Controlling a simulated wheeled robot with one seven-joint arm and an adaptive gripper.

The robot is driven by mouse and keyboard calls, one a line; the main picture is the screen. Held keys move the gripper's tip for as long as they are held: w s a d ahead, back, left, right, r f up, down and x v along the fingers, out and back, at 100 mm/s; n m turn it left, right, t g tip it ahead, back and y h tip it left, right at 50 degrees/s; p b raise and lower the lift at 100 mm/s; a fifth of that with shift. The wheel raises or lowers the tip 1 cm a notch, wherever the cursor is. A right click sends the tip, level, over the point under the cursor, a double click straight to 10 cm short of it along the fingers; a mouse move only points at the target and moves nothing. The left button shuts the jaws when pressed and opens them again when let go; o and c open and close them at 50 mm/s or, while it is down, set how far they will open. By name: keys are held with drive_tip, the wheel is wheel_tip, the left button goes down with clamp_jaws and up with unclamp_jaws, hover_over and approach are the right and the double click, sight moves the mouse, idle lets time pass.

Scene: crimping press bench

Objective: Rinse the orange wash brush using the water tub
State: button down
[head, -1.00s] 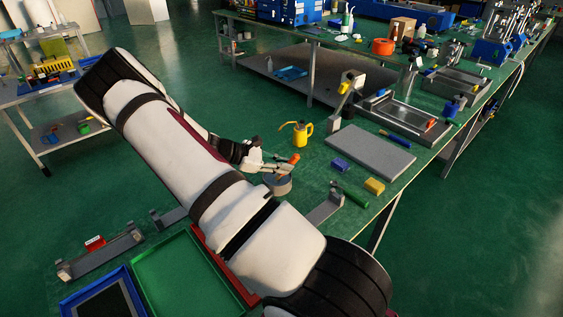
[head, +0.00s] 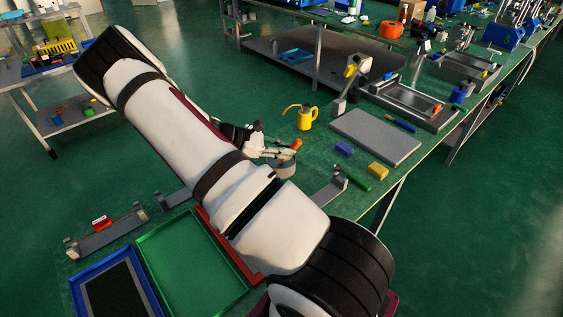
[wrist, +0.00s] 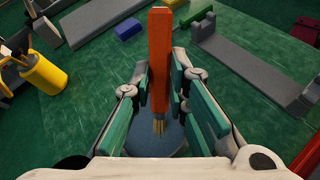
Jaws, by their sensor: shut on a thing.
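The orange wash brush (wrist: 159,62) is upright between my gripper's (wrist: 165,85) green-padded fingers in the wrist view, and the fingers are shut on its handle. Its pale bristles point down toward the round grey water tub (wrist: 165,134), over or inside its opening; I cannot tell whether they touch the water. In the head view my gripper (head: 286,153) is at the tub (head: 284,167), with the orange brush top (head: 296,144) showing above it. My forearm hides part of the bench.
A yellow oil can (head: 306,119) stands behind the tub. A green tray (head: 190,270) is at the front left.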

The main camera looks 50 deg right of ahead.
drive_tip(key=shift+d+b, duration=0.3)
drive_tip(key=shift+d, duration=0.85)
drive_tip(key=shift+a, duration=0.1)
idle(0.7)
wheel_tip(320, 180, up, 6)
drive_tip(key=p, duration=0.2)
drive_tip(key=shift+r, duration=0.25)
idle(0.6)
idle(0.8)
